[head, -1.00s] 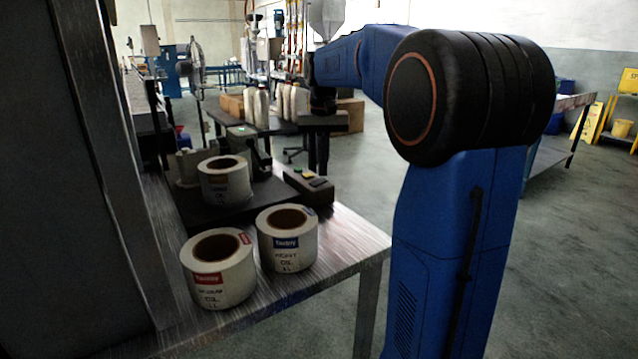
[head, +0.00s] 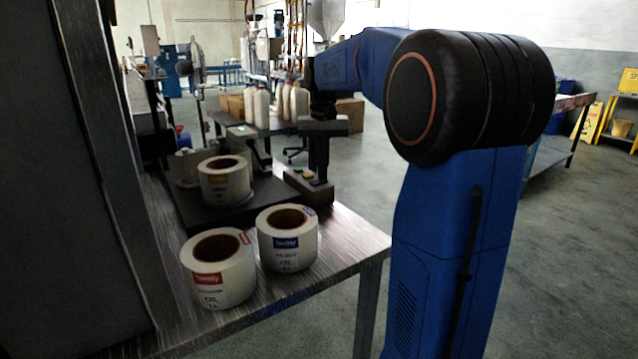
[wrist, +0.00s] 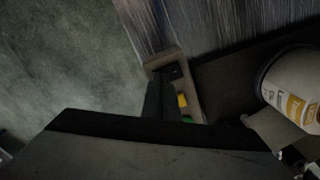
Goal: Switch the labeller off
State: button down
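The labeller (head: 240,205) is a dark machine on the metal table, carrying a label roll (head: 222,180) with a yellow-marked label. Its control box (head: 296,184) sits at its right end. In the wrist view the box (wrist: 190,85) shows a yellow button (wrist: 182,100), a green button (wrist: 187,119) and a dark switch (wrist: 172,72) at the far end. My gripper (head: 320,178) points down with its fingers together at the box's near end. In the wrist view the fingertips (wrist: 162,78) lie beside or over the dark switch; I cannot tell whether they touch it.
A red-labelled roll (head: 218,275) and a blue-labelled roll (head: 288,245) stand on the metal table (head: 345,240) in front of the labeller. Several white bottles (head: 262,106) stand on a table behind.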

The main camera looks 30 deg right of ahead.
jog(key=shift+f, duration=0.1)
notch_tip(320, 180, up, 7)
dwell(1.2)
jog(key=shift+s, duration=0.1)
dwell(0.4)
